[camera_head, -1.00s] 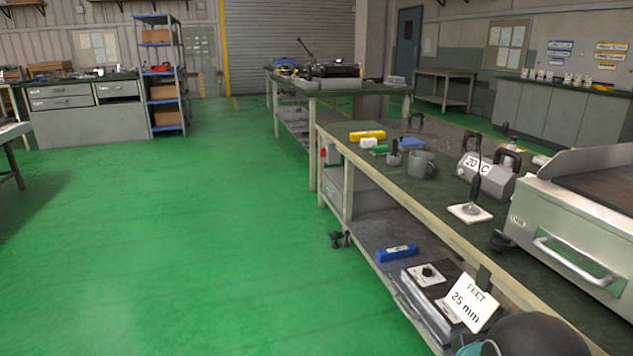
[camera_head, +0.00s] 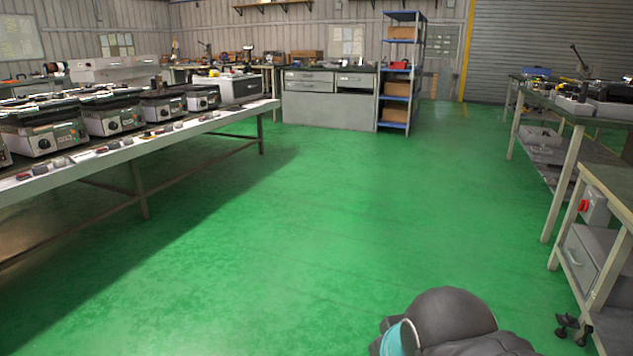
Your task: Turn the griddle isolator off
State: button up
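A small grey box with a red switch (camera_head: 594,205) is fixed near the end of the right-hand bench, at the right edge of the head view. It looks like an isolator, but its switch position is too small to tell. Several metal appliances with front dials (camera_head: 121,113) stand in a row on the long table at the left; I cannot tell which, if any, is the griddle. My gripper is not in view; only a dark rounded part of my arm shows at the bottom.
The long left table (camera_head: 135,149) and the right bench (camera_head: 612,184) flank a wide clear green floor (camera_head: 300,240). A grey drawer cabinet (camera_head: 328,108) and a blue shelf unit (camera_head: 398,70) stand at the back. Black castors (camera_head: 572,328) sit by the right bench.

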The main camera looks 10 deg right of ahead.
aim_at(584, 206)
jog(key=u, duration=0.05)
jog(key=i, duration=2.05)
jog(key=z, duration=1.4)
jog(key=i, duration=1.1)
jog(key=z, duration=1)
